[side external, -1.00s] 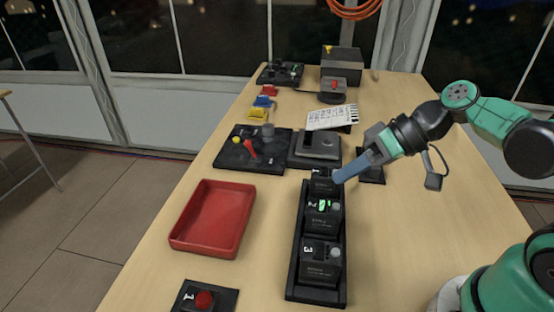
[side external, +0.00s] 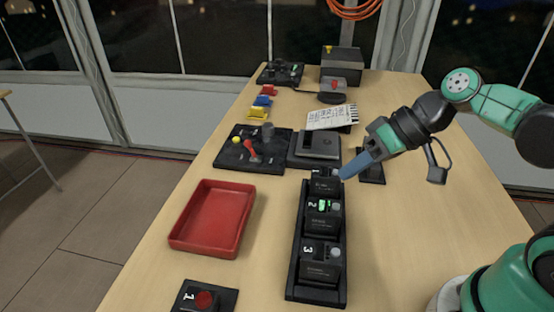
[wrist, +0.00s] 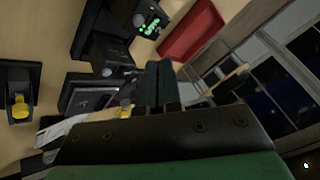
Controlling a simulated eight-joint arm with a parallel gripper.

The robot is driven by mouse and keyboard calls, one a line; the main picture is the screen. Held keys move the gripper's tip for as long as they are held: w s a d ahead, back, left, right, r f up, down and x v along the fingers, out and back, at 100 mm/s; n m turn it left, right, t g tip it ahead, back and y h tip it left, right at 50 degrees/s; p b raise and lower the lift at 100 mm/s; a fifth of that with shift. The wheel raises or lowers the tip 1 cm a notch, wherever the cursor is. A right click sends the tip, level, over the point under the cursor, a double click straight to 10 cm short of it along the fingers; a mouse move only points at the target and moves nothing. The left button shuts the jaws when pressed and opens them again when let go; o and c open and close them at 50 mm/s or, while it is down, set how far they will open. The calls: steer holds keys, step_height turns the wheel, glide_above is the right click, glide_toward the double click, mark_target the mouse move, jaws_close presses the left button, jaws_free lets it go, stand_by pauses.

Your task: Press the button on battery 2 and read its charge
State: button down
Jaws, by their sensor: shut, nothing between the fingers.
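Battery 2 (side external: 322,222) is a black block in the middle slot of a black rack (side external: 318,292). Green lights (side external: 323,205) glow on its top beside a white 2, with a grey round button (side external: 336,210) to the right. The green lights also show in the wrist view (wrist: 150,26), too small to read as a charge. My gripper (side external: 347,173) is shut and empty. Its tips are by the far right corner of battery 1 (side external: 323,186), beyond battery 2's button and apart from it. I cannot tell whether they touch battery 1.
Battery 3 (side external: 320,268) sits in the near slot. A red tray (side external: 212,220) lies left of the rack, and a red button box (side external: 205,299) is in front. A lever panel (side external: 240,160) and a grey device (side external: 315,148) stand behind.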

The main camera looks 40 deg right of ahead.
steer(key=shift+w+d+r+m+t+h, duration=0.1)
steer(key=shift+w+d+t+h, duration=0.15)
steer(key=shift+d+h, duration=0.45)
steer(key=shift+w+d+r+m+t+h, duration=0.15)
steer(key=shift+d+t+h, duration=0.2)
steer(key=shift+h, duration=0.6)
steer(key=shift+w+d+f+m+t+h, duration=0.1)
steer(key=shift+w+d+t+h, duration=0.1)
steer(key=shift+d+h, duration=0.5)
